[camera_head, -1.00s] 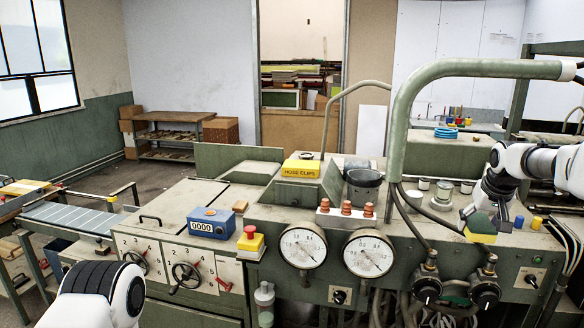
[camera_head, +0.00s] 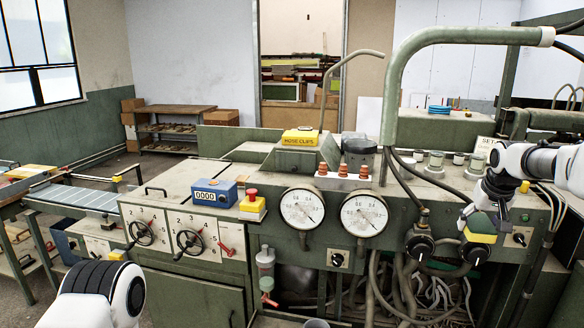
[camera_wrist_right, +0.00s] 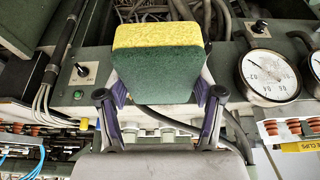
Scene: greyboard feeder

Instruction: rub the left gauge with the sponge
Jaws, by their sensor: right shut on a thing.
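The left gauge (camera_head: 302,208) is a round white dial on the green machine's front panel. A similar right gauge (camera_head: 364,215) sits beside it. My right gripper (camera_head: 480,218) is shut on a yellow and green sponge (camera_head: 482,232), in front of the panel's right end and well right of both gauges. In the right wrist view the sponge (camera_wrist_right: 156,75) stands between the fingers of the gripper (camera_wrist_right: 160,100). There the right gauge (camera_wrist_right: 268,75) shows whole, and the left gauge (camera_wrist_right: 316,66) is cut by the edge. My left arm shows at lower left; its gripper is out of view.
A yellow hose-clips box (camera_head: 300,137), red-brown insulators (camera_head: 345,170) and a blue counter (camera_head: 215,193) stand on the machine. A thick green pipe (camera_head: 392,100) arches between the gauges and my right arm.

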